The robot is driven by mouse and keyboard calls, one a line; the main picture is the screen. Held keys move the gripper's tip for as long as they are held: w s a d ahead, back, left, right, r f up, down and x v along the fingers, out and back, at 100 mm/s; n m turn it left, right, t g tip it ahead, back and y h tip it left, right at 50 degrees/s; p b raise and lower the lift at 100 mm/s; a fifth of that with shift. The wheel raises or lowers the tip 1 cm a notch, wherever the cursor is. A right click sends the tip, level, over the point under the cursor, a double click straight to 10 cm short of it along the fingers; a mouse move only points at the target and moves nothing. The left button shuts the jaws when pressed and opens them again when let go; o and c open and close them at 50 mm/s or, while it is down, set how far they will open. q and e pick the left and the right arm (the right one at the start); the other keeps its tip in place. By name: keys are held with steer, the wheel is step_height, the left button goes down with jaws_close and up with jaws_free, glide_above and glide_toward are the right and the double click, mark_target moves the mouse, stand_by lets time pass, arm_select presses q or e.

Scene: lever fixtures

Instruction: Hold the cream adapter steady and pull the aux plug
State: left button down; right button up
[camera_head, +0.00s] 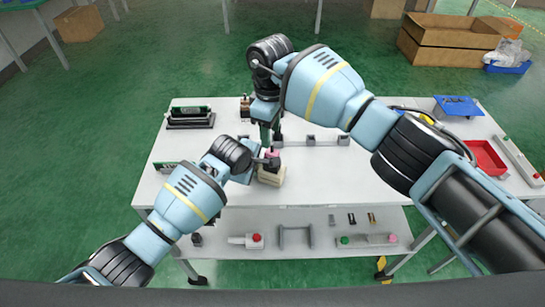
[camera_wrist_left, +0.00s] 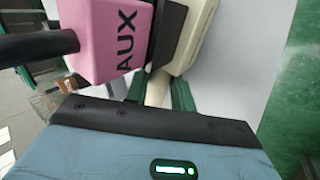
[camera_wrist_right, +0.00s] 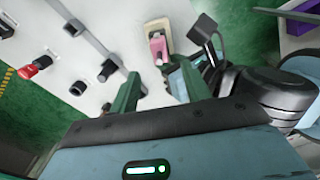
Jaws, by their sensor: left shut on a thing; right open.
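The cream adapter (camera_head: 271,177) stands on the white table near its front edge. The pink aux plug (camera_head: 272,155) sits at its top; the left wrist view shows the plug (camera_wrist_left: 105,38) marked AUX, with a black cable, against a dark part beside the cream adapter (camera_wrist_left: 192,38). My left gripper (camera_head: 258,164) reaches in from the left and its green fingers (camera_wrist_left: 160,92) are shut on a cream part of the adapter. My right gripper (camera_head: 270,135) is open and empty, just behind and above the plug. The right wrist view shows the plug (camera_wrist_right: 157,47) beyond its spread fingers (camera_wrist_right: 156,90).
A grey rail fixture (camera_head: 310,142) lies right of my right gripper. A black device (camera_head: 190,117) stands at the back left. A red tray (camera_head: 487,157) and a blue tray (camera_head: 458,106) are at the right. A lower shelf (camera_head: 300,218) holds several small parts.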

mark_target(271, 151)
steer(key=shift+f, duration=4.25)
steer(key=c, duration=0.9)
steer(key=o, duration=0.9)
steer(key=shift+r, duration=0.15)
step_height(271, 151, up, 12)
steer(key=shift+f, duration=0.1)
